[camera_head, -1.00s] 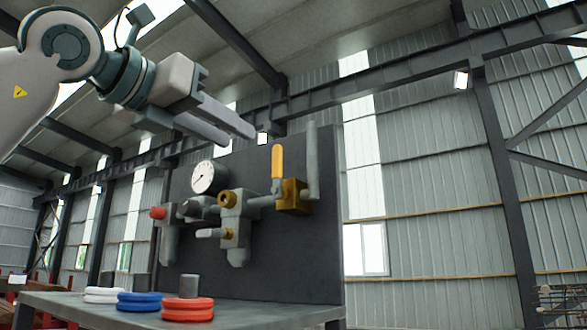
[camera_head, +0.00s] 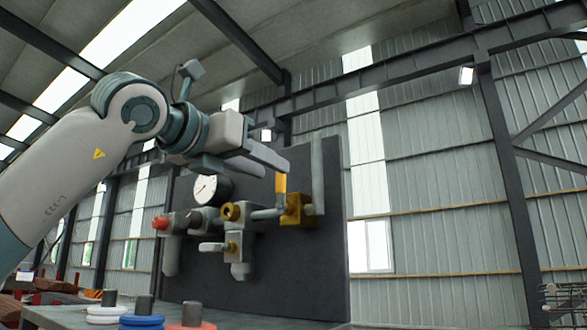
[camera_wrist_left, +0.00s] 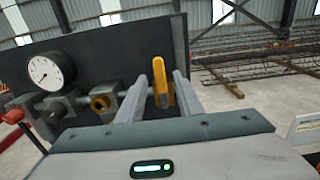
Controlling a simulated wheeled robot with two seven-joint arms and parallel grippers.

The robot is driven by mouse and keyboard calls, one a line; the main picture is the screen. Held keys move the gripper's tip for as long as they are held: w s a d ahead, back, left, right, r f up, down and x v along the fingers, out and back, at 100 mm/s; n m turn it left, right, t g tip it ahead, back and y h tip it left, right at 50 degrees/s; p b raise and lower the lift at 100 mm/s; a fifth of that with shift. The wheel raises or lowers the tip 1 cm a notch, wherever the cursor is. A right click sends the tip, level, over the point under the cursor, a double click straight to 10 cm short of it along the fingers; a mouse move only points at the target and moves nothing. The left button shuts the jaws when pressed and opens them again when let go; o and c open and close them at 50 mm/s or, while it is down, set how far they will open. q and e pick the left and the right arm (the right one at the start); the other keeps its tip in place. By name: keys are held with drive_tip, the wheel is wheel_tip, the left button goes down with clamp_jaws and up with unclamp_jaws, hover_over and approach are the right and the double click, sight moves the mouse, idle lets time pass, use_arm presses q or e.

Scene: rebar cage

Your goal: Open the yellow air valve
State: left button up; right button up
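The yellow air valve has an upright yellow handle (camera_head: 281,184) above a yellow valve body (camera_head: 296,209), on the right part of a dark upright panel (camera_head: 331,239). The handle also shows in the left wrist view (camera_wrist_left: 161,74), between the two fingers of my left gripper. My left gripper (camera_head: 268,162) is open, with a gap on both sides of the handle in the wrist view. In the head view its fingers hide the handle's upper end. I cannot tell whether either finger touches it. My right gripper is not in view.
A round gauge (camera_head: 212,190), a red knob (camera_head: 160,223) and grey pipe fittings (camera_head: 241,240) sit left of the valve. A vertical grey pipe (camera_head: 317,176) stands close to its right. Several coloured rings, one of them blue (camera_head: 141,321), lie on the table below.

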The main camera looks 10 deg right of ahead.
use_arm(q)
drive_tip(key=p+x, duration=0.4)
drive_tip(key=x, duration=0.4)
drive_tip(key=shift+w, duration=0.1)
drive_tip(key=shift+w+d+p, duration=0.3)
drive_tip(key=shift+d, duration=0.1)
drive_tip(key=shift+f, duration=0.1)
clamp_jaws()
